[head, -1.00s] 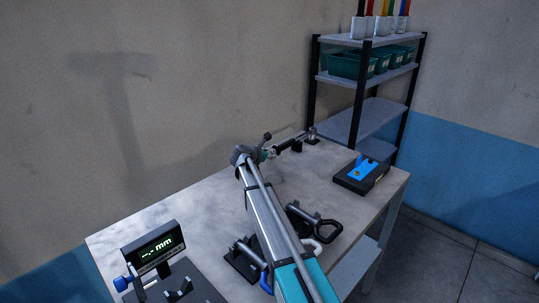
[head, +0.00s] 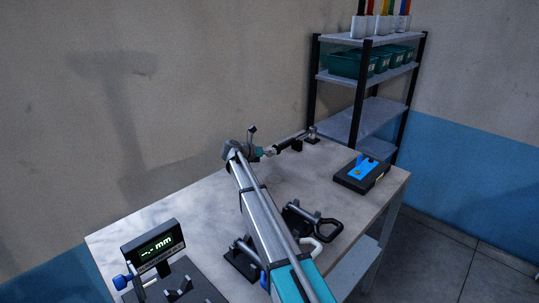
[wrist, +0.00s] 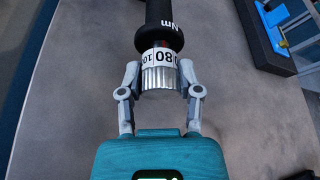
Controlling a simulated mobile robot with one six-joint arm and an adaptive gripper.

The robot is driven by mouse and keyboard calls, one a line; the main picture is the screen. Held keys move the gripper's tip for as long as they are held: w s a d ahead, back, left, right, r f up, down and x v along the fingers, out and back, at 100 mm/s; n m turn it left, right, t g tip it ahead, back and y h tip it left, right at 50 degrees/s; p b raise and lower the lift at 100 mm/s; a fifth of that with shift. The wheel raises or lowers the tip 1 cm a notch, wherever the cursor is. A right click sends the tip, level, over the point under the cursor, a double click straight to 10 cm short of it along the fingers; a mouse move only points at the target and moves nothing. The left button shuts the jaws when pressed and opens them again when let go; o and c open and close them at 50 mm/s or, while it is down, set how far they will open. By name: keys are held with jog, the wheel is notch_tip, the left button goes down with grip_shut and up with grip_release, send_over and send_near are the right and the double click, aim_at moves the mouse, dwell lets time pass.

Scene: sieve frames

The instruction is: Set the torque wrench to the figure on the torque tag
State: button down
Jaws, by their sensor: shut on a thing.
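The torque wrench (head: 289,144) lies near the far back edge of the table, its black handle end toward my gripper (head: 268,152). In the wrist view my gripper (wrist: 159,74) is shut on the silver ribbed end knob (wrist: 160,80) of the wrench, one finger on each side. A small red mark is just above the ring, and "Nm" is printed on the black grip (wrist: 160,20). I cannot make out a torque tag in either view.
A black block with a blue top (head: 362,174) lies to the right on the table (head: 200,205). Black stands (head: 312,219) sit beside my arm. A gauge with a "mm" display (head: 154,246) is at the front left. A shelf rack (head: 365,100) stands behind.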

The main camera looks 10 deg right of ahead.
jog(key=n+g+h+b, duration=0.1)
jog(key=n, duration=0.1)
jog(key=shift+n+h, duration=0.3)
jog(key=shift+n, duration=0.1)
dwell(0.4)
jog(key=shift+c, duration=1.3)
grip_release()
